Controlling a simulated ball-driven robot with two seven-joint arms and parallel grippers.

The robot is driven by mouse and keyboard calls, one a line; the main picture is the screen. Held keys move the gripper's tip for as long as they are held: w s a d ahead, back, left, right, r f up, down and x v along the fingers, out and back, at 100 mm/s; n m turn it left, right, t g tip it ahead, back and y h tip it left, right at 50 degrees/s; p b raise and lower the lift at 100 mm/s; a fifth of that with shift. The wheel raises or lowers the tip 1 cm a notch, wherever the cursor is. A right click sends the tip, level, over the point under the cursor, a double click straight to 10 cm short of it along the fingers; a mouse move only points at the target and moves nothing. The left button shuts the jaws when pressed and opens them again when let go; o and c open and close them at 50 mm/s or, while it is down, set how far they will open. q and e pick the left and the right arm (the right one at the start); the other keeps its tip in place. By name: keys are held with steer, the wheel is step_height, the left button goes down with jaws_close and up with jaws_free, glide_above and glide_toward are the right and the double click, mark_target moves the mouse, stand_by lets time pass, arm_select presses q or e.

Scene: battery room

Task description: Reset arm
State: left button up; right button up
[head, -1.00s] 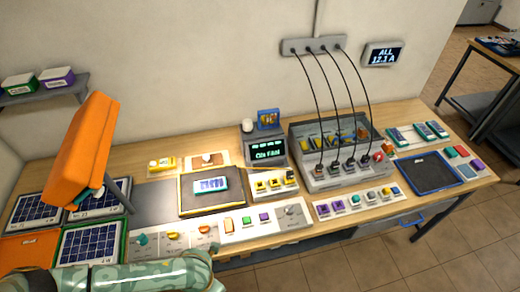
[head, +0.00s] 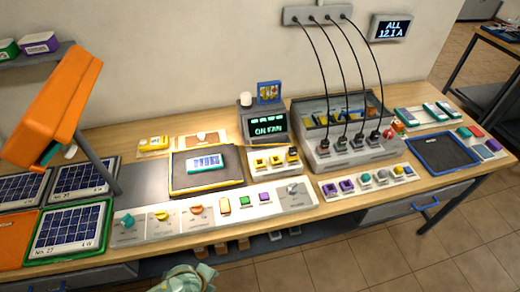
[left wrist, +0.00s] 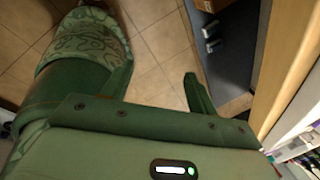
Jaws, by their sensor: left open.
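My left arm, green with a pale leafy pattern, shows only as a rounded piece at the bottom edge of the head view, in front of the bench. In the left wrist view my left gripper (left wrist: 159,72) has its two green fingers spread apart with nothing between them. Tiled floor shows beyond the fingers, and the wooden bench edge (left wrist: 292,65) runs along the right side. My right gripper is in neither view.
The wooden bench (head: 330,217) holds a control panel (head: 150,232), a black mat (head: 218,180), a grey charger box (head: 350,155) with several cables, and a blue-rimmed tray (head: 445,153). An orange lamp (head: 50,105) overhangs solar panels at left. Floor before the bench is clear at right.

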arm_select(q)
steer(key=s+a+f+n+b, duration=0.25)
steer(key=s+f+n, duration=0.2)
steer(key=f, duration=0.35)
steer(key=s+a+f+n+b, duration=0.2)
steer(key=s+f+n+b, duration=0.25)
steer(key=f, duration=0.35)
steer(key=s+a+f+n+g+b, duration=0.1)
steer(key=s+a+f+n+b, duration=0.1)
steer(key=s+f+n, duration=0.3)
steer(key=s+a+f+n+y+b, duration=0.1)
steer(key=s+f+n+b, duration=0.3)
steer(key=s, duration=0.8)
steer(key=shift+s+a+f+n+g+y, duration=0.15)
steer(key=shift+a+f+n+g+y, duration=0.2)
steer(key=shift+a+f+n, duration=0.5)
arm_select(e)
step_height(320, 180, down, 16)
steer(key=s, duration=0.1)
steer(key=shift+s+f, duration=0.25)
arm_select(q)
steer(key=shift+d+b, duration=0.1)
steer(key=shift+b, duration=0.2)
